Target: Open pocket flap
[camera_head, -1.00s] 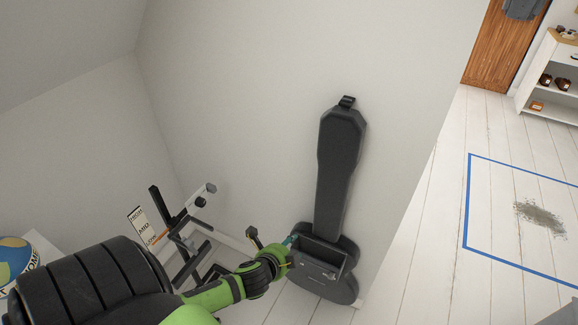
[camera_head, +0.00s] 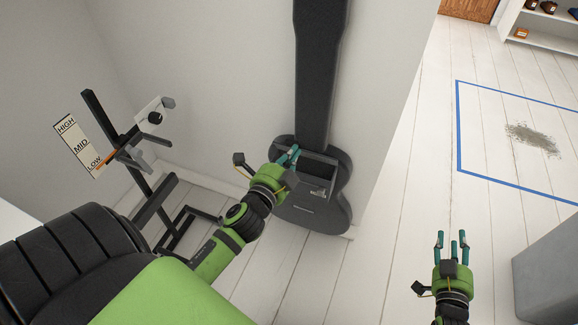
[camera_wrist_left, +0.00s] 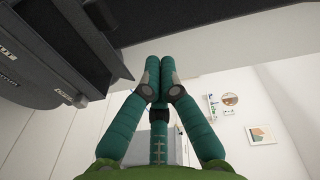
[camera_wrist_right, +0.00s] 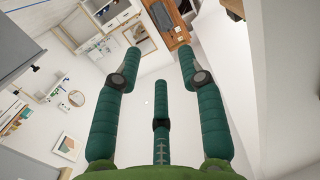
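A dark guitar case (camera_head: 322,75) leans upright against the wall, with a pocket (camera_head: 297,203) on its lower front. The pocket's top shows a dark opening with pale rims; I cannot clearly tell the flap from the rim. My left gripper (camera_head: 289,156) is at the pocket's upper left corner. In the left wrist view its fingertips (camera_wrist_left: 160,68) are drawn together with nothing seen between them. The pocket (camera_wrist_left: 45,65) shows at the upper left there; contact is unclear. My right gripper (camera_head: 452,242) is open and empty over the floor, away from the case; its fingers are spread (camera_wrist_right: 160,68).
A black stand (camera_head: 150,195) with a HIGH/MID/LOW scale (camera_head: 80,146) stands left of the case. A grey box-like object (camera_head: 550,262) is at the lower right. Blue tape (camera_head: 459,130) outlines floor around a dark smudge (camera_head: 532,139). The white floor between is clear.

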